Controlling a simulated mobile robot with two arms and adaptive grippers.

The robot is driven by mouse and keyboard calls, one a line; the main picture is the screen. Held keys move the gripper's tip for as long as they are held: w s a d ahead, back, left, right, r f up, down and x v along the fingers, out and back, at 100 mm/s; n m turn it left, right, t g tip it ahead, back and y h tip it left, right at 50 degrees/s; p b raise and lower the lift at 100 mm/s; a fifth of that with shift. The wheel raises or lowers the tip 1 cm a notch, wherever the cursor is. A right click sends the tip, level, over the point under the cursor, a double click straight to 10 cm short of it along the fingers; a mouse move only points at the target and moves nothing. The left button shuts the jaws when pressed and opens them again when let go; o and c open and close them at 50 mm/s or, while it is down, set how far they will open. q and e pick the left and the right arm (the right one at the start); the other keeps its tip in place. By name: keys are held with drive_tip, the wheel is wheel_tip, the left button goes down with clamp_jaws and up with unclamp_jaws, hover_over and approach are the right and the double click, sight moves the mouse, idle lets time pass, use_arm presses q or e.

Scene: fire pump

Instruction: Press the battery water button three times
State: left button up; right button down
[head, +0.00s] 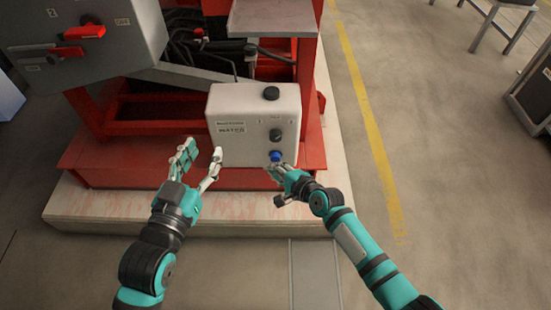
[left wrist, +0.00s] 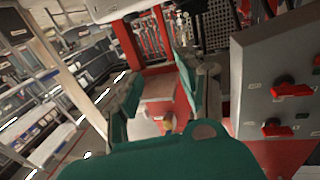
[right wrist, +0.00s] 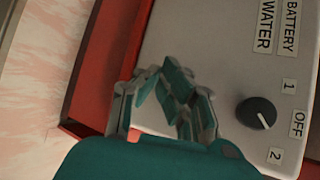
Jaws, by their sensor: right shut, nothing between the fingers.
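The pale control box (head: 225,105) carries a water label, a black knob (head: 275,134) and a blue button (head: 276,156) low on its face. The label (right wrist: 266,25) reads "BATTERY WATER" in the right wrist view, with the knob (right wrist: 256,113) marked 1, OFF and 2. My right gripper (head: 277,170) is shut and empty, its tip right by the blue button; I cannot tell if they touch. The button is not visible in the right wrist view, where the right gripper (right wrist: 165,75) lies over the box. My left gripper (head: 204,152) is open and empty, left of the box.
A grey cabinet (head: 110,45) with red switch handles (head: 85,32) stands at upper left. The red pump frame (head: 150,178) rests on a pale plinth (head: 110,218) behind and below the box. Open floor (head: 430,150) with a yellow line lies to the right.

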use_arm(q)
drive_tip(key=shift+f, duration=0.1)
use_arm(e)
drive_tip(key=shift+s, duration=0.1)
use_arm(q)
drive_tip(key=s+a+f+g+y+p, duration=0.1)
drive_tip(key=s+f+g, duration=0.2)
drive_tip(key=f+g, duration=0.1)
drive_tip(key=s+a+f+g+y+p, duration=0.1)
drive_tip(key=s+a+f+g+p, duration=0.1)
drive_tip(key=f, duration=0.5)
drive_tip(key=shift+s+a+f+n+g, duration=0.15)
drive_tip(key=shift+s+a+n+g, duration=0.15)
drive_tip(key=shift+s+g, duration=0.7)
use_arm(e)
drive_tip(key=shift+s, duration=2.45)
use_arm(q)
drive_tip(key=shift+w, duration=0.2)
